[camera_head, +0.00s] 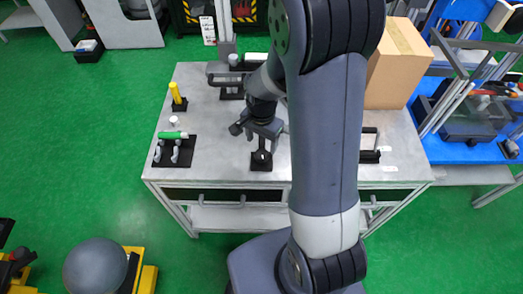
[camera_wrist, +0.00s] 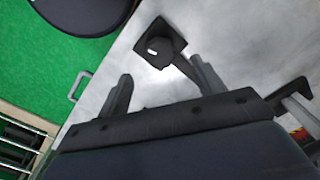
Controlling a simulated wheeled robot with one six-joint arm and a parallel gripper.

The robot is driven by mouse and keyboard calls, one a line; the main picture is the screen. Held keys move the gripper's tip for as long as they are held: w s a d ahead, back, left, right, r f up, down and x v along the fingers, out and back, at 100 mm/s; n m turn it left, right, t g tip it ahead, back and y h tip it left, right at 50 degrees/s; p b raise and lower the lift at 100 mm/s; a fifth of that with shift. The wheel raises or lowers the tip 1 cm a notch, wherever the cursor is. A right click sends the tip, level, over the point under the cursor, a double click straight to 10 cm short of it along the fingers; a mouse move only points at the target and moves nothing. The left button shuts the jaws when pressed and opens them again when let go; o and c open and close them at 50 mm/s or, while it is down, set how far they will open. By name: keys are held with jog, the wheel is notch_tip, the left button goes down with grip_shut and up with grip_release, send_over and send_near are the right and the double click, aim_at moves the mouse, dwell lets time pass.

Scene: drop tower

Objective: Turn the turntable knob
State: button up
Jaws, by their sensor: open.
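A black device (camera_head: 261,160) with a square base and a round, knob-like part stands on the grey workbench near its front edge. It bears a small white mark. I take this for the turntable knob, but cannot be sure. In the wrist view the device (camera_wrist: 160,47) lies just beyond my fingertips, with a dark bar running from it toward the right finger. My gripper (camera_head: 259,130) hangs just above and behind it in the head view. In the wrist view the fingers of my gripper (camera_wrist: 162,82) are spread apart with nothing between them. Contact cannot be told.
The workbench (camera_head: 215,125) carries a yellow-handled tool (camera_head: 176,93) and a green-handled item (camera_head: 173,135) at left. A black handle fixture (camera_head: 369,153) stands at right, partly behind my arm. A cardboard box (camera_head: 398,62) stands at the back right. Bare bench lies left of the device.

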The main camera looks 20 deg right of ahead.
aim_at(262, 154)
jog(key=shift+f, duration=2.9)
jog(key=shift+c, duration=0.3)
jog(key=c, duration=0.9)
